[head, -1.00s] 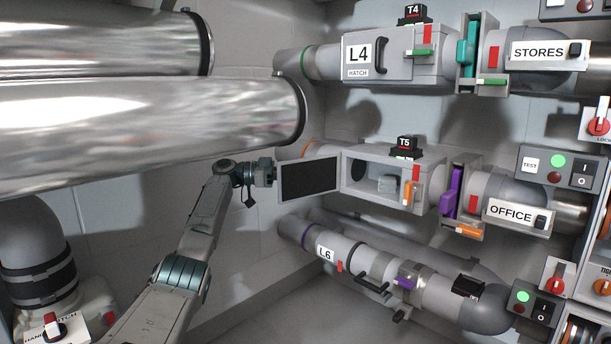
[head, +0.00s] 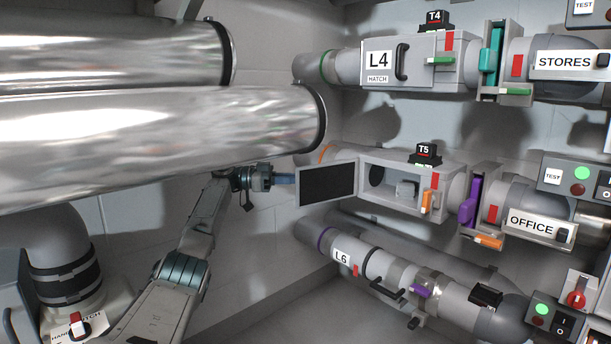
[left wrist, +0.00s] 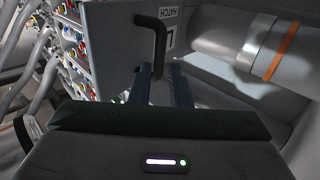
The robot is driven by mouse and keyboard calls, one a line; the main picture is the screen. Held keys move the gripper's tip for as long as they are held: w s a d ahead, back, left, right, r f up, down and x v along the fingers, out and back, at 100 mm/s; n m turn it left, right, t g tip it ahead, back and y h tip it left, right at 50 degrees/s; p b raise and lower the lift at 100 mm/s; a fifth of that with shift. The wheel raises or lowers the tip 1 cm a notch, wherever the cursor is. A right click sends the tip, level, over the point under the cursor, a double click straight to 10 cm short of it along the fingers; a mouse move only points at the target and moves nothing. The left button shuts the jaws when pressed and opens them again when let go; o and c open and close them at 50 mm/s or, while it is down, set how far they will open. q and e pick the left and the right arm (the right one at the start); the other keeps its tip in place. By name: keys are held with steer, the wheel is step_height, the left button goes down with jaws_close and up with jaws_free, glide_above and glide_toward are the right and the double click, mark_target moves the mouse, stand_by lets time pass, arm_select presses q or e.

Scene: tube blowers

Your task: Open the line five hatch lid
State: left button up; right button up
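The line five hatch lid (head: 327,183) stands swung out to the left of its box, its dark inner face toward me in the head view. The open hatch box (head: 390,207) under the T5 tag (head: 424,153) shows its inside, with a small grey block (head: 406,189) in it. My left gripper (head: 286,179) is at the lid's outer left side. My right gripper is not in view.
Large shiny pipes (head: 150,140) run above my left arm. The L4 hatch box (head: 430,70) is above and shut; the L6 tube (head: 400,272) runs below. An orange latch (head: 427,201) and a purple slide (head: 470,202) sit right of the opening.

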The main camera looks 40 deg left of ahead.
arm_select(q)
steer(key=p+v, duration=0.1)
steer(key=v, duration=0.4)
steer(key=shift+s+a, duration=0.2)
stand_by(0.3)
